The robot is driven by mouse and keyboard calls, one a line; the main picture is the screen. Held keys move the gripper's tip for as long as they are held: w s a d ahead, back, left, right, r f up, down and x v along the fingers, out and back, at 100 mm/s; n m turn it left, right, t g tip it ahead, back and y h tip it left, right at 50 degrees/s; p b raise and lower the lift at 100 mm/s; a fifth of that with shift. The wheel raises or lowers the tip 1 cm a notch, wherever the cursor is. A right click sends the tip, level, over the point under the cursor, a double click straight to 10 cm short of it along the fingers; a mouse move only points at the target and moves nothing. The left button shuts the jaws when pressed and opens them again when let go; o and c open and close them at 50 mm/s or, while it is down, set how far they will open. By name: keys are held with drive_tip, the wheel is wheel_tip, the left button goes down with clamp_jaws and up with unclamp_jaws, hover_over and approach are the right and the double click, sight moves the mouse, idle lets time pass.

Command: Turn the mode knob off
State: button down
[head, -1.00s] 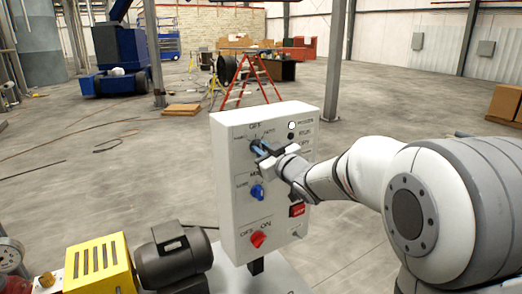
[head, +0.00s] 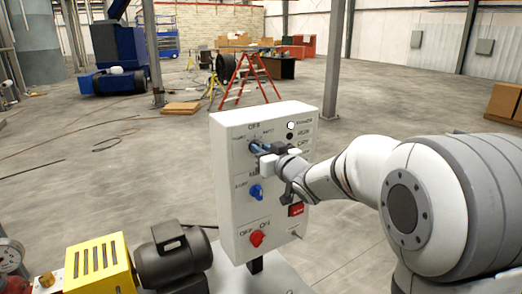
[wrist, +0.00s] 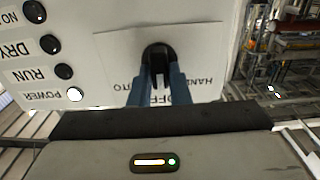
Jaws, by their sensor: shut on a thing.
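The mode knob (wrist: 158,55) is black and sits on a white label plate marked HAND, OFF and AUTO, which appears upside down in the wrist view. My gripper (wrist: 159,85) is shut on the knob, with one blue finger on each side. The fingers look in line with the OFF mark, and they hide part of the lettering. In the head view my gripper (head: 257,148) is at the upper dial of the white control box (head: 282,222). It largely hides the knob there.
A blue knob (head: 256,192) and a red knob (head: 257,239) lie below on the same panel. A red switch (head: 296,209) is beside them. The POWER lamp (wrist: 74,94) is lit white; the other lamps are dark. A motor (head: 175,258) stands left of the box.

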drive_tip(key=c, duration=1.8)
unclamp_jaws()
drive_tip(key=shift+f, duration=0.35)
drive_tip(key=o, duration=0.4)
drive_tip(key=shift+r, duration=0.25)
drive_tip(key=shift+o, duration=0.2)
drive_tip(key=shift+s, duration=0.1)
drive_tip(key=b+v, duration=0.2)
drive_tip(key=v, duration=0.5)
drive_tip(key=shift+s+d, duration=0.25)
drive_tip(key=shift+s, duration=0.05)
